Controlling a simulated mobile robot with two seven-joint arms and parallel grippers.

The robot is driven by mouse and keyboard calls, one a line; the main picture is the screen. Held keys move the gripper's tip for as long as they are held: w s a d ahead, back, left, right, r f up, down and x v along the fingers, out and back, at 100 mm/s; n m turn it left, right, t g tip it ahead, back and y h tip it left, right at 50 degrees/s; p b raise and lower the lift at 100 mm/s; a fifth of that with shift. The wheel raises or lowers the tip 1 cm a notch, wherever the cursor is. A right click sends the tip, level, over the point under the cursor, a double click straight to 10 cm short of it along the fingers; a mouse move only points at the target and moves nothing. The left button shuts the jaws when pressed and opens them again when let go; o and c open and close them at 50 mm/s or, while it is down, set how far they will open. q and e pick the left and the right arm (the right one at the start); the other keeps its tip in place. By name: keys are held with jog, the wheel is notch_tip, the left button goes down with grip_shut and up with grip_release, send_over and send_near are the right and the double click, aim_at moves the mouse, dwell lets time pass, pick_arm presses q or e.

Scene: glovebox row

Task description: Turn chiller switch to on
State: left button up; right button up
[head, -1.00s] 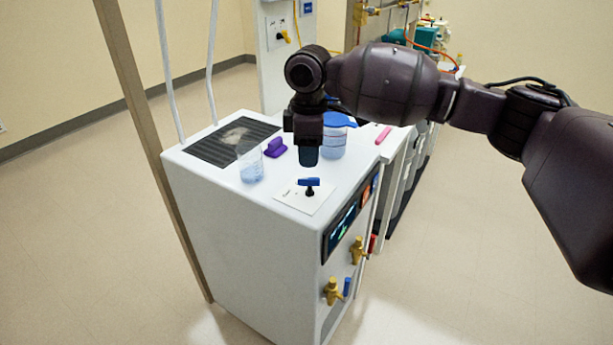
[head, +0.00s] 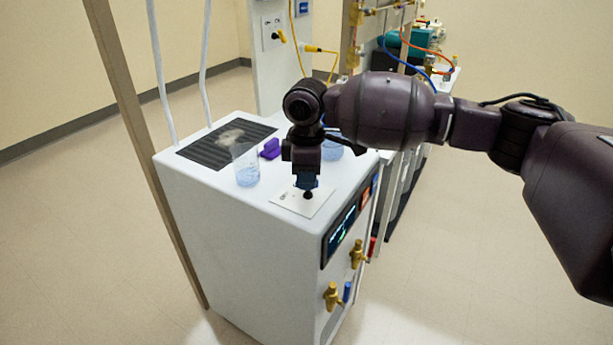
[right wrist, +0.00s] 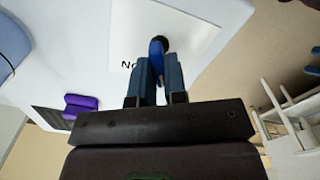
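The chiller (head: 240,250) is a white cabinet with a small white switch plate (head: 287,200) on its top near the front edge. The switch has a blue handle on a dark stem; the handle shows between the fingers in the right wrist view (right wrist: 157,50). My right gripper (head: 306,181) is lowered over the switch, one finger on each side of the handle. Little or no gap shows in the right wrist view (right wrist: 156,72), and I cannot tell whether the fingers press on it. The gripper hides most of the handle in the head view. My left gripper is not in view.
A beaker of bluish liquid (head: 246,172) stands left of the gripper. A blue-tinted container (head: 332,151) is close behind it, partly hidden. A purple object (head: 270,149) lies between them. Brass taps (head: 332,296) stick out of the chiller's front.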

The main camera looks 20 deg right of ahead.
grip_shut()
jog(key=shift+r+p, duration=0.2)
jog(key=shift+p, duration=0.2)
jog(key=shift+r+m+p, duration=0.25)
jog(key=shift+m+p, duration=0.45)
jog(key=shift+p, duration=0.1)
jog(key=shift+m+p, duration=0.3)
jog(key=shift+p, duration=0.15)
jog(key=shift+m+p, duration=0.7)
jog(key=shift+p, duration=0.15)
jog(key=shift+f+m+p, duration=0.15)
jog(key=shift+m+p, duration=0.65)
jog(key=shift+p, duration=0.1)
pick_arm(q)
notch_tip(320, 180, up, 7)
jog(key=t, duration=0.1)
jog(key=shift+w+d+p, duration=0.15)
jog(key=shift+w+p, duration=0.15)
jog(key=shift+p, duration=0.1)
pick_arm(e)
jog(key=shift+f+m, duration=0.25)
jog(key=shift+m, duration=0.15)
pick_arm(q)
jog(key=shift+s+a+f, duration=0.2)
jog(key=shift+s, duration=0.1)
pick_arm(e)
jog(key=shift+f, duration=0.1)
